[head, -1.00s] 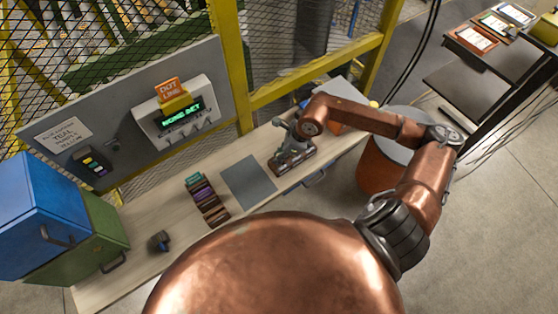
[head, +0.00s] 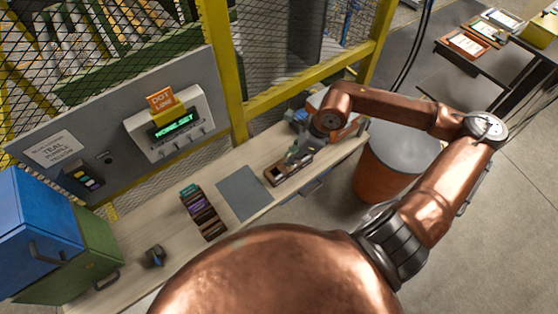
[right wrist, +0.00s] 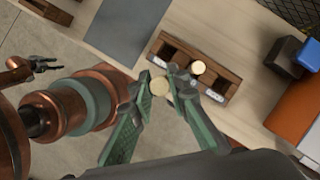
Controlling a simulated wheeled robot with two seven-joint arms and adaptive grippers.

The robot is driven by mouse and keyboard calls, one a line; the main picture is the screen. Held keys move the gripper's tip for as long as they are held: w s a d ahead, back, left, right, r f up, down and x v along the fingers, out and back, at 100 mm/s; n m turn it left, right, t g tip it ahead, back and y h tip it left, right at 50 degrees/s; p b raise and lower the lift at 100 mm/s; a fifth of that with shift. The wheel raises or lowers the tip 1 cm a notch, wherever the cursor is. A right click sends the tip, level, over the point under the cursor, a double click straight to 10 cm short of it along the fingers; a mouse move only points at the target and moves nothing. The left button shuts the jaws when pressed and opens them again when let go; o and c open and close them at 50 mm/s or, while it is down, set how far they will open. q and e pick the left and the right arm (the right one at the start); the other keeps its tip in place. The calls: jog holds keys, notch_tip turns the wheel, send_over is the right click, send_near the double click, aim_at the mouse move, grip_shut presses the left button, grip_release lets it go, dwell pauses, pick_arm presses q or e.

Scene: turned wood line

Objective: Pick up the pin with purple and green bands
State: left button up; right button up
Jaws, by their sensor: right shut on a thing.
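My right gripper (head: 297,156) is at the dark wooden rack (head: 274,180) on the bench. In the right wrist view its green fingers (right wrist: 163,90) are shut on a pin (right wrist: 159,86), seen end-on as a pale round wooden top. The pin's bands are hidden, so I cannot tell its colours. The rack (right wrist: 222,88) lies just beyond, with another pale-topped pin (right wrist: 198,67) in it. I cannot tell whether the held pin is clear of the rack. My left gripper (right wrist: 47,65) appears small at the left of the right wrist view, open and empty.
A grey mat (head: 242,192) lies beside the rack. An orange drum (head: 380,180) stands right of the bench.

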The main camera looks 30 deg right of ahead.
jog(key=s+d+r+p, duration=0.3)
jog(key=s+d+p, duration=0.1)
jog(key=s+p, duration=0.1)
jog(key=shift+s+d+r, duration=0.25)
jog(key=shift+s+d, duration=0.15)
jog(key=shift+s, duration=0.5)
